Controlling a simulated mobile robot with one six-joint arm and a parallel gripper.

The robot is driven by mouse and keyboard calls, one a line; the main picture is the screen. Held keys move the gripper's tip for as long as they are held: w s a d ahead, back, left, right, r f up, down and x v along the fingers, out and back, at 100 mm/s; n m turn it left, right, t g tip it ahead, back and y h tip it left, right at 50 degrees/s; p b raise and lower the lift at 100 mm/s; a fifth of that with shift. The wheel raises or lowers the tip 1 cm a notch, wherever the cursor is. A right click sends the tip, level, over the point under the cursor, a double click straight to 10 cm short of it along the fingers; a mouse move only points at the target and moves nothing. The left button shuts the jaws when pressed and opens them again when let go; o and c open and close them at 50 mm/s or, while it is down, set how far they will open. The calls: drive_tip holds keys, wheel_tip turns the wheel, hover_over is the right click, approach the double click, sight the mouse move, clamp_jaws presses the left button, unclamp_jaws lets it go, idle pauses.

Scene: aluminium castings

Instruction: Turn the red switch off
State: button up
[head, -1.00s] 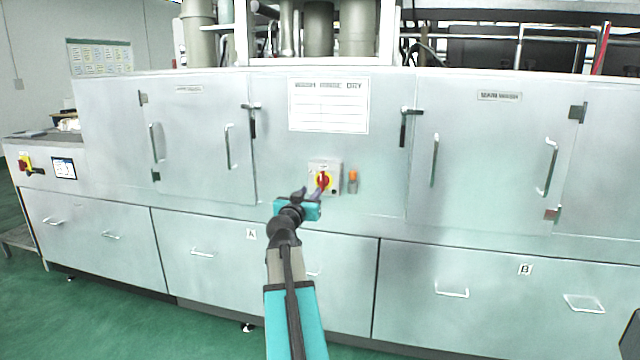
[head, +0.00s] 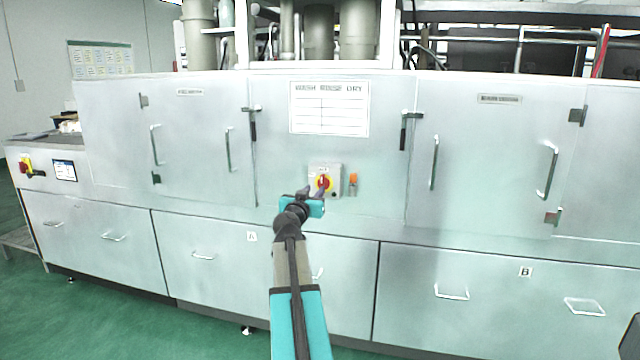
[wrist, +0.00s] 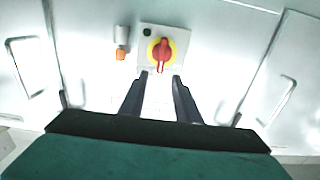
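The red switch (head: 324,183) is a rotary knob on a yellow disc, set in a pale box on the front of the grey machine. It also shows in the wrist view (wrist: 162,53), with its handle close to upright. My gripper (head: 312,191) is just in front of the box, partly overlapping its lower left in the head view. In the wrist view my gripper (wrist: 160,76) is open, with its two dark fingers apart and nothing between them. The fingertips lie just below the knob in that picture. I cannot tell the remaining distance to it.
A small orange-topped fitting (head: 353,179) sits right beside the switch box. Door handles (head: 435,160) and drawer handles (head: 451,291) stick out from the machine. Another red and yellow switch (head: 27,167) is at the far left. The green floor (head: 120,325) in front is clear.

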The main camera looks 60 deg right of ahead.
sight(322, 181)
drive_tip(key=shift+p+x, duration=0.6)
drive_tip(key=shift+x, duration=4.4)
